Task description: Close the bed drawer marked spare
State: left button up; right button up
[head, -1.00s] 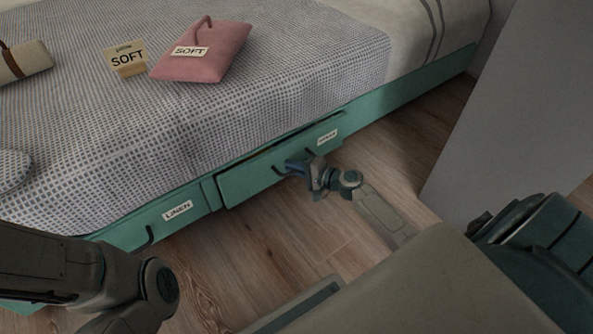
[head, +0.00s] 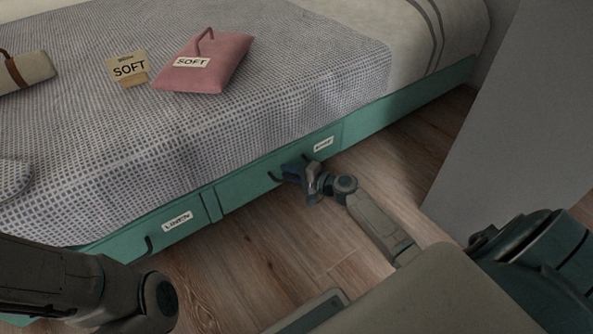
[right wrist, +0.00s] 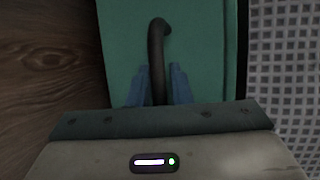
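The drawer (head: 240,192) is a teal front in the bed's side, with a small white label (head: 323,144) too blurred to read surely. It looks flush, or nearly so, with the bed frame, and no dark gap shows above it. My right gripper (head: 288,170) is at the drawer front. In the right wrist view, its blue fingers (right wrist: 157,88) lie close on both sides of the dark curved handle (right wrist: 158,45) and appear shut on it. The teal drawer front (right wrist: 205,45) lies behind. My left gripper is out of view; only my left arm shows at lower left.
A drawer labelled LINEN (head: 177,221) is to the left, flush with the frame. On the bed (head: 270,80) are a pink cushion (head: 207,62) marked SOFT, a SOFT card (head: 128,68) and a rolled item (head: 25,72). A grey panel (head: 510,120) stands at right. Wooden floor (head: 270,250) is clear before the drawers.

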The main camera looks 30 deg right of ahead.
jog(key=p+v, duration=0.2)
jog(key=v, duration=0.8)
jog(key=shift+s+d+p, duration=0.2)
jog(key=shift+s+p, duration=0.1)
jog(key=shift+p, duration=0.05)
